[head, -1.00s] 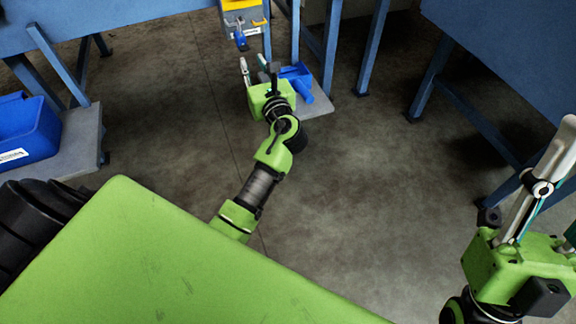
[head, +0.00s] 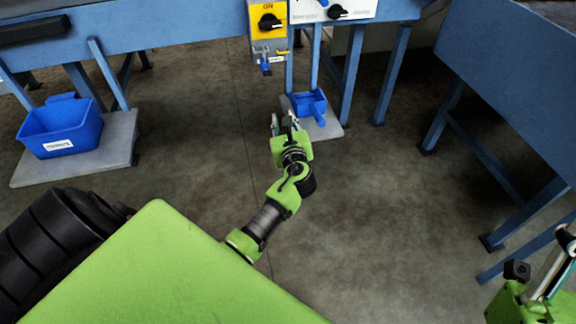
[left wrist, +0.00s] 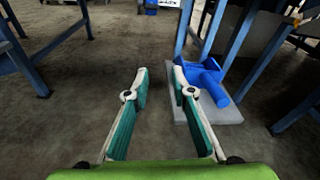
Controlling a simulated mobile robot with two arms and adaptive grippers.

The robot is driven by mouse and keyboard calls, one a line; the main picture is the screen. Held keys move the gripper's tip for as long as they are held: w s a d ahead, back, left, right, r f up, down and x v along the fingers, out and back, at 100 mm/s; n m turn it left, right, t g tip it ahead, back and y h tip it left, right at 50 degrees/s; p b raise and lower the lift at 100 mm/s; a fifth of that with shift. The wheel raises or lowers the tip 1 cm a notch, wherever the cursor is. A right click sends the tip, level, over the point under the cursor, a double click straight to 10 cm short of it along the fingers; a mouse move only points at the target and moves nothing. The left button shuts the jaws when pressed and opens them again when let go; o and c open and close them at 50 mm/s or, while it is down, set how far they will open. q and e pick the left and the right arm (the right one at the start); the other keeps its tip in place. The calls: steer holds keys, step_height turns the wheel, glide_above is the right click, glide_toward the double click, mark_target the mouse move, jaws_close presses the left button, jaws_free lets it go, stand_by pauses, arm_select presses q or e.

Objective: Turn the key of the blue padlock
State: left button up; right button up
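The blue padlock (head: 265,68) hangs under the yellow switch box (head: 268,20) on the blue machine frame, in the head view. It is small there, and its key cannot be made out clearly. My left gripper (head: 283,122) is below the padlock and apart from it. In the left wrist view the left gripper (left wrist: 157,82) is open, with nothing between its two fingers. My right gripper (head: 562,255) is at the right edge of the head view, partly cut off, away from the padlock.
A blue scoop-like container (head: 310,104) lies on a grey slab beyond my left gripper; it also shows in the left wrist view (left wrist: 207,80). A blue bin (head: 60,128) stands on another slab at left. Blue frame legs (head: 353,75) rise right of the switch box. The middle floor is clear.

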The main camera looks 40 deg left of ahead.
arm_select(q)
steer(key=s+d+f+n+g+h+p, duration=0.1)
steer(key=s+d+f+n+h+p, duration=0.1)
steer(key=f, duration=0.5)
steer(key=s+d+f+n+g+h+p, duration=0.1)
steer(key=s+d+f+n+h+p, duration=0.1)
steer(key=f, duration=0.5)
steer(key=shift+s+d+p, duration=0.55)
steer(key=shift+s+d, duration=0.2)
steer(key=shift+s, duration=0.2)
